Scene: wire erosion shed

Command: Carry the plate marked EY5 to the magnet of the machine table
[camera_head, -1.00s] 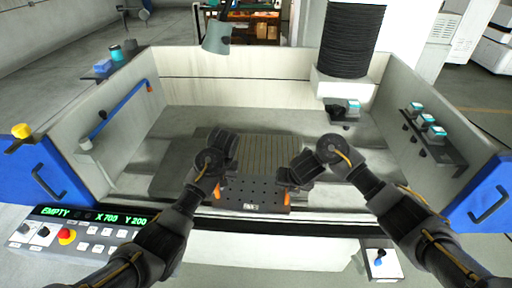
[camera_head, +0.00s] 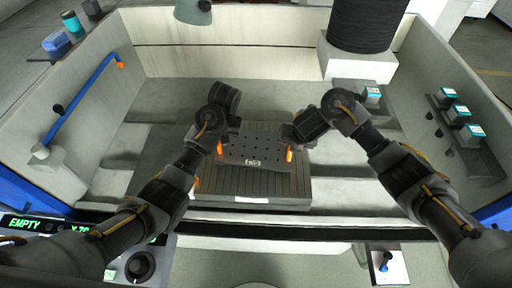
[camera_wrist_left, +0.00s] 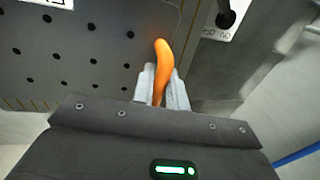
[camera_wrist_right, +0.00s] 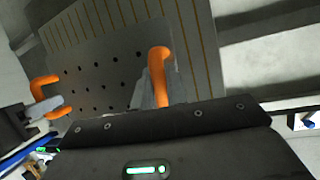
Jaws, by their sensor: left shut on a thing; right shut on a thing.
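The dark plate (camera_head: 255,148) has rows of holes, an orange handle at each end and a small white label too small to read. It is level over the striped magnet (camera_head: 225,184) of the machine table; I cannot tell whether it touches. My left gripper (camera_head: 221,148) is shut on the left handle, and its jaws around the orange grip (camera_wrist_left: 162,60) show in the left wrist view. My right gripper (camera_head: 289,153) is shut on the right handle, also in the right wrist view (camera_wrist_right: 160,62).
Pale tank walls (camera_head: 240,45) enclose the table on the back and sides. A black ribbed column (camera_head: 358,25) hangs at the back right. A shelf (camera_head: 457,125) with teal-topped items is on the right wall. A blue bar (camera_head: 85,98) runs along the left wall. A panel reads EMPTY (camera_head: 30,224).

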